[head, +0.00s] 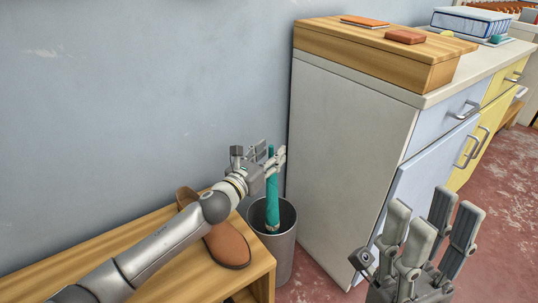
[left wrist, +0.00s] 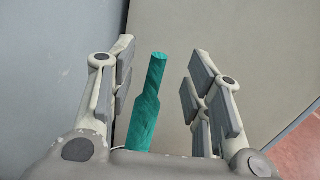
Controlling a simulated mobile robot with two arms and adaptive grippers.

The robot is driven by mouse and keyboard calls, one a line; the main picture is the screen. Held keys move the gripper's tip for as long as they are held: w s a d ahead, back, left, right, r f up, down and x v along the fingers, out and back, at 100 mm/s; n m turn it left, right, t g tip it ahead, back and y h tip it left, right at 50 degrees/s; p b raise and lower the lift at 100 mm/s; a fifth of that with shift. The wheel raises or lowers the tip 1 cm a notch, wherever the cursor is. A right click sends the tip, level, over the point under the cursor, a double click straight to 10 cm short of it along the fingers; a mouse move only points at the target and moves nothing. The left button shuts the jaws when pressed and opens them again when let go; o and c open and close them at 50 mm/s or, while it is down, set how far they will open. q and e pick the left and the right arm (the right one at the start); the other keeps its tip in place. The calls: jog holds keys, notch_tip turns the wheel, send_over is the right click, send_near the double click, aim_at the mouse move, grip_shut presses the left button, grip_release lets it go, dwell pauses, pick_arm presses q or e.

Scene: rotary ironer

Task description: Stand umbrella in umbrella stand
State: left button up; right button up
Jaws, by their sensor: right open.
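The teal umbrella (head: 272,205) stands nearly upright with its lower part inside the grey umbrella stand (head: 285,246). The stand is a round bin on the floor between the wooden bench and the cabinet. My left gripper (head: 267,160) is at the umbrella's upper end. In the left wrist view the umbrella (left wrist: 147,112) is between the open fingers, nearer the left ones, with a clear gap on its right. The umbrella's bottom end is hidden inside the stand. My right gripper (head: 428,228) is open and empty in front of the cabinet.
A wooden bench (head: 110,235) with a brown shoe (head: 228,246) is at the left under my left arm. A white cabinet (head: 350,150) stands right of the stand, with a wooden box (head: 375,58) on top. The blue-grey wall is close behind.

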pick_arm(q)
jog(key=shift+f, duration=0.15)
jog(key=shift+s+a, duration=0.35)
jog(key=shift+s, duration=0.1)
jog(key=v, duration=1.1)
jog(key=shift+d, duration=0.15)
dwell(0.4)
